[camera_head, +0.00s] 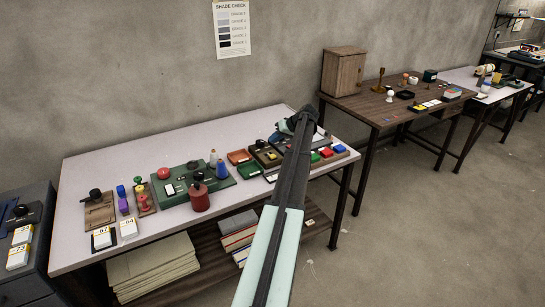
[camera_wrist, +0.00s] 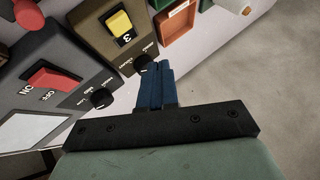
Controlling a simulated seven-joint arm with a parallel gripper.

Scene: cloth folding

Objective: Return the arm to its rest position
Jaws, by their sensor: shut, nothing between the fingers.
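My gripper (camera_wrist: 152,88) shows in the wrist view with its blue fingers together and nothing between them. It is over the edge of a white table (camera_head: 110,165), close to panels with a yellow switch (camera_wrist: 119,23) and a red ON/OFF switch (camera_wrist: 55,80). In the head view my arm reaches up from the bottom across the right part of this table. Its far end is near the table's back right, and the gripper's fingers cannot be made out there. No cloth can be made out in either view.
The table carries a green box (camera_head: 176,190), a dark red canister (camera_head: 199,198), number cards (camera_head: 128,228) and colored blocks (camera_head: 327,152). A wooden table (camera_head: 375,108) with a cabinet (camera_head: 343,72) stands at the right. The floor (camera_head: 430,220) at the right is clear.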

